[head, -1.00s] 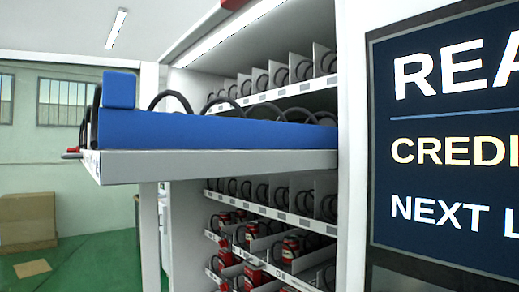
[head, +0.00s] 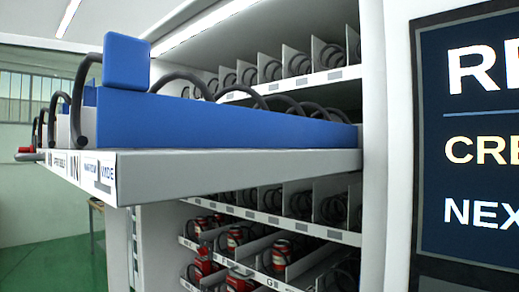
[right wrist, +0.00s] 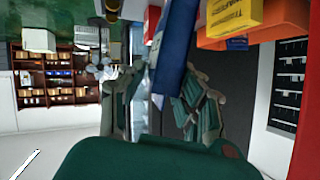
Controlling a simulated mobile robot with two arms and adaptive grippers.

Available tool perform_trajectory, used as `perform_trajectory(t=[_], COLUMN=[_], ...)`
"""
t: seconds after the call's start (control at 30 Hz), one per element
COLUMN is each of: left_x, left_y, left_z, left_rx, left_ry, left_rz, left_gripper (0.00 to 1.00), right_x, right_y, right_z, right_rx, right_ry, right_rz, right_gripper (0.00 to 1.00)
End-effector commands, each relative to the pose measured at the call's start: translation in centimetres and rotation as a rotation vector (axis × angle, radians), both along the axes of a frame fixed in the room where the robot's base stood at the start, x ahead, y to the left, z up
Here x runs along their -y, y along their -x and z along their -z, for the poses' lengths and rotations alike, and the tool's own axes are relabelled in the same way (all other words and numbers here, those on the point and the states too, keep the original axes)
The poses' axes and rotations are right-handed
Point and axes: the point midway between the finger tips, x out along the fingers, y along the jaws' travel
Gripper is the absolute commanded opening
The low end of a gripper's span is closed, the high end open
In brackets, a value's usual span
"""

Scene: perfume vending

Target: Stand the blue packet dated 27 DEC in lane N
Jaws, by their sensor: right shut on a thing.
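In the right wrist view my right gripper (right wrist: 158,88) is shut on a blue packet (right wrist: 174,55), seen nearly edge-on between the fingers. Its date is not readable. In the head view a tray (head: 240,162) is pulled out of the vending machine. A label with the letter N (head: 74,169) is on its front edge. Black coils (head: 82,105) rise from the tray, and a long blue side wall (head: 220,128) with a raised blue block (head: 126,62) hides most of the lanes' insides. My left gripper is in neither view.
The machine's screen panel (head: 468,140) stands at the right. Lower shelves hold red cans (head: 282,250). A small red thing (head: 26,155) shows at the tray's far left. A yellow box (right wrist: 232,15) and an orange box (right wrist: 280,25) are near my right gripper in the wrist view.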

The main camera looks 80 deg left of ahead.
Motion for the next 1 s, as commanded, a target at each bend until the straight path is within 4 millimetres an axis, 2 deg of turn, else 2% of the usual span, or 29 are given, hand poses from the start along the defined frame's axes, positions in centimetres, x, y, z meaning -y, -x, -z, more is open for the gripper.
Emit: perform_trajectory(t=[0.23,0.7,1.0], left_x=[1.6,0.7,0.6], left_y=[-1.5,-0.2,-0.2], left_z=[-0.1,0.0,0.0], left_rx=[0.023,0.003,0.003], left_ry=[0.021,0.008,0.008], left_rz=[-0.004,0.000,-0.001], left_gripper=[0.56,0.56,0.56], right_x=[1.4,3.9,5.0], right_y=[2.5,7.2,9.1], right_z=[1.4,4.0,5.0], right_rx=[-0.004,-0.004,-0.003], right_ry=[0.005,0.006,0.006], right_rz=[-0.149,-0.455,-0.582], right_gripper=[0.00,0.00,0.00])
